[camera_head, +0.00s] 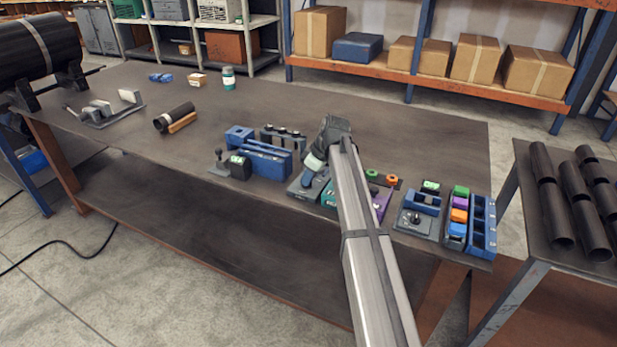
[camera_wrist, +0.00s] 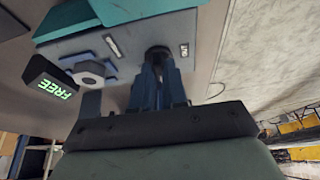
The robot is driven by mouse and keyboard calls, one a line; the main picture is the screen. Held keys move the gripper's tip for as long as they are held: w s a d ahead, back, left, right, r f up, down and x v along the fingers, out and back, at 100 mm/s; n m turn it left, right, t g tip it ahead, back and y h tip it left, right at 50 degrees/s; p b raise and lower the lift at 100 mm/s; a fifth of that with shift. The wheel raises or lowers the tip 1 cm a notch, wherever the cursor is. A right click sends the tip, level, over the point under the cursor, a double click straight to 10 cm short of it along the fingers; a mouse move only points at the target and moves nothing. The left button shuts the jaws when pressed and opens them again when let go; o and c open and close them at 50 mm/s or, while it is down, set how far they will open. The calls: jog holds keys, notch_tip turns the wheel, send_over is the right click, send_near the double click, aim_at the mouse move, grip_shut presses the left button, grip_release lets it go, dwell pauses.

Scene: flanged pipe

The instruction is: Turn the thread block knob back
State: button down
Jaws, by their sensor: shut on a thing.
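In the wrist view, my gripper (camera_wrist: 158,88) is shut on a dark round knob (camera_wrist: 158,54), with both fingers close together around it. In the head view, my gripper (camera_head: 320,181) is down at the grey block (camera_head: 299,190) near the table's front edge, and the knob is hidden there.
Close by in the head view are a blue fixture (camera_head: 262,160) at left and a blue bin row (camera_head: 482,228) at right. The table (camera_head: 420,140) is clear behind.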

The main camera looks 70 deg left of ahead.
dwell(0.3)
jog(key=c, duration=1.2)
grip_release()
jog(key=shift+o, duration=0.2)
jog(key=v, duration=1.4)
jog(key=shift+a+f, duration=0.1)
